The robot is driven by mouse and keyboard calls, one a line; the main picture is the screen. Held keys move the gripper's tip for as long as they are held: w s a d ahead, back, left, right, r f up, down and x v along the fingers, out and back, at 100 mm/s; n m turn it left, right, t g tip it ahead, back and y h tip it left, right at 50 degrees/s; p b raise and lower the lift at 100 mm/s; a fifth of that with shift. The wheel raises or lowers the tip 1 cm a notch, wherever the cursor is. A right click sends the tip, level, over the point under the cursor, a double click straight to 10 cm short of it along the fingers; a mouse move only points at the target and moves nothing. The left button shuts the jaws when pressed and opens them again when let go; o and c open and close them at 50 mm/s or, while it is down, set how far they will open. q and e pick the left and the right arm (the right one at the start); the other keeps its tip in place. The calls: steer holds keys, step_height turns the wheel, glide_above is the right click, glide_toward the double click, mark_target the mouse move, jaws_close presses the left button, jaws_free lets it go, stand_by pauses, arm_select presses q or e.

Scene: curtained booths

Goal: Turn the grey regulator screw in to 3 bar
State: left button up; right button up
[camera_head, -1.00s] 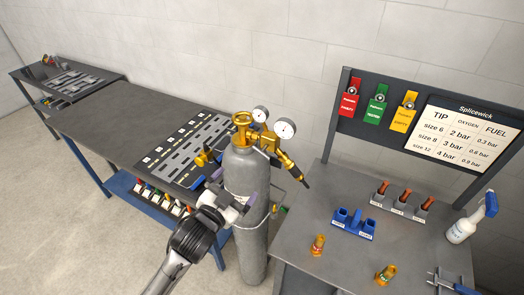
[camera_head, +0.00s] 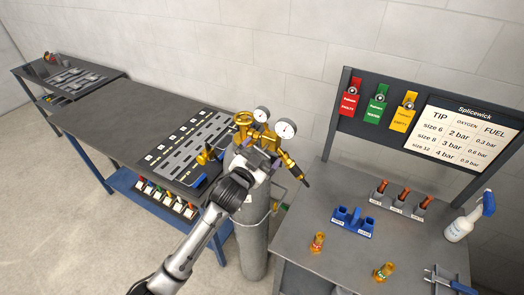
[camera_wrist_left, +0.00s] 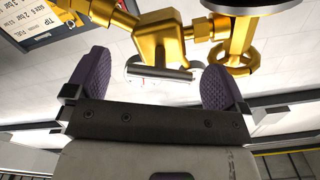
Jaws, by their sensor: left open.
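The brass regulator (camera_head: 270,136) sits on top of the grey gas cylinder (camera_head: 252,240), with two white dial gauges (camera_head: 285,129) above it. The gauge needles are too small to read. In the left wrist view, the grey regulator screw (camera_wrist_left: 160,74) sticks out from the brass body (camera_wrist_left: 163,38), between the two purple finger pads but ahead of them. My left gripper (camera_head: 265,161) is open in front of the regulator and hides the screw in the head view. The pads look clear of the screw on both sides. My right gripper is not in view.
The brass handwheel (camera_head: 243,118) is close at the left. A torch-like brass fitting (camera_head: 290,165) hangs at the right. The right bench (camera_head: 300,262) holds brass nozzles, a blue rack (camera_head: 352,222) and a spray bottle (camera_head: 460,226). A chart (camera_head: 462,133) lists pressures.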

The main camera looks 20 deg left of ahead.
arm_select(q)
steer(key=shift+w+d, duration=0.1)
steer(key=shift+w, duration=0.35)
steer(key=c, duration=0.9)
steer(key=shift+m+p, duration=0.5)
steer(key=shift+p, duration=0.05)
steer(key=o, duration=0.9)
